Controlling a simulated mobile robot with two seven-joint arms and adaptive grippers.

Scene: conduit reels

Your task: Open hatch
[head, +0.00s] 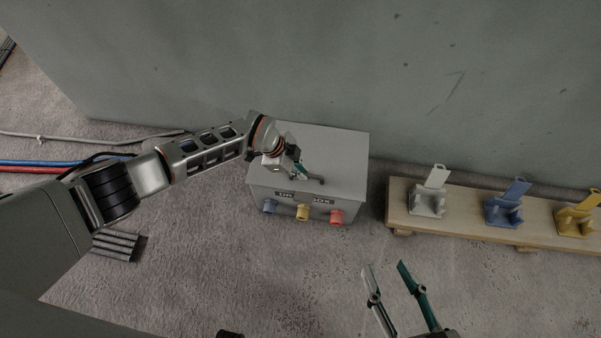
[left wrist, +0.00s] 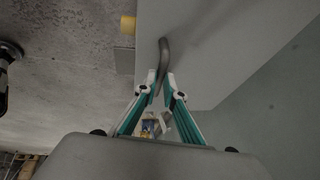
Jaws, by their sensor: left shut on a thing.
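The hatch is the grey lid (head: 345,150) on top of a grey box that stands on the floor against the wall. The lid looks closed and flat. A dark curved handle (head: 316,180) is on the lid near its front edge; it also shows in the left wrist view (left wrist: 166,50). My left gripper (head: 303,172) is above the lid and shut on the handle, with its fingertips (left wrist: 160,82) on either side of the bar. Part of the handle is hidden by the fingers. My right gripper (head: 384,266) is open and empty in front of the box, to the right.
Blue (head: 270,206), yellow (head: 303,212) and red (head: 337,216) fittings stick out of the box front below a partly covered label. A wooden plank (head: 460,227) with white, blue and yellow brackets lies to the right. Cables (head: 50,163) run at the left.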

